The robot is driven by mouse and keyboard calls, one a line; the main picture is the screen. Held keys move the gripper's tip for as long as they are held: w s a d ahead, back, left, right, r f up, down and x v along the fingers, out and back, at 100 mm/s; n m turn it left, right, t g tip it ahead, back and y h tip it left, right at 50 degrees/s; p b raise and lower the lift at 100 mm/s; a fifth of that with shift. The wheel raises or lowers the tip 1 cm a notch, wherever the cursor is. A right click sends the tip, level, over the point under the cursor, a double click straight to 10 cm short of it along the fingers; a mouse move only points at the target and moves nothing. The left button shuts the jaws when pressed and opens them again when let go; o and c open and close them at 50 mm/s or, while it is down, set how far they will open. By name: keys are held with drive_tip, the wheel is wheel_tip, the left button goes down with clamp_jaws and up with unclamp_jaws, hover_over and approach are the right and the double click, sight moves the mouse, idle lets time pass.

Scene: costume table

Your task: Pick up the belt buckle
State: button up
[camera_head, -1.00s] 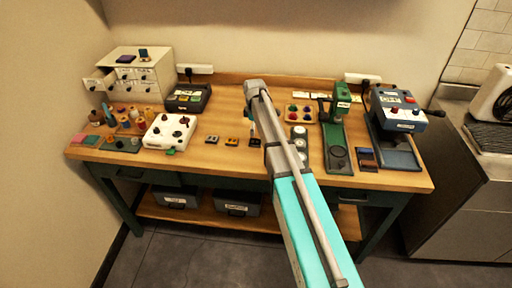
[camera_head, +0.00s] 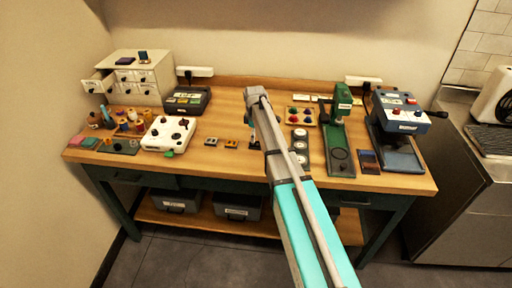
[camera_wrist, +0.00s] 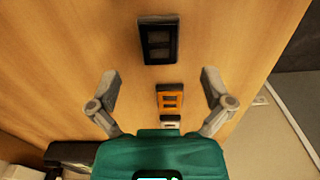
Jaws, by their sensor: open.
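Three small belt buckles lie in a row on the wooden table: a grey one (camera_head: 211,141), a yellow-orange one (camera_head: 231,144) and a black one. In the wrist view the black buckle (camera_wrist: 158,40) is a rectangular frame just beyond my fingertips. The orange buckle (camera_wrist: 170,98) lies between the spread fingers, and the grey one (camera_wrist: 170,122) is partly hidden by my gripper body. My gripper (camera_wrist: 160,72) is open and empty above the table, pointing down. In the head view my arm end largely hides the black buckle.
A white control box (camera_head: 168,134) stands left of the buckles. A dark plate with round dials (camera_head: 299,146) and a green press (camera_head: 340,145) stand to the right. Thread spools (camera_head: 128,124) crowd the left end. Bare table lies around the buckles.

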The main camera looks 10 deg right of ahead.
sight(255, 144)
drive_tip(key=shift+s+d+f+b, duration=0.1)
drive_tip(key=shift+f+b, duration=1.9)
drive_tip(key=shift+f, duration=0.2)
drive_tip(key=c, duration=1.2)
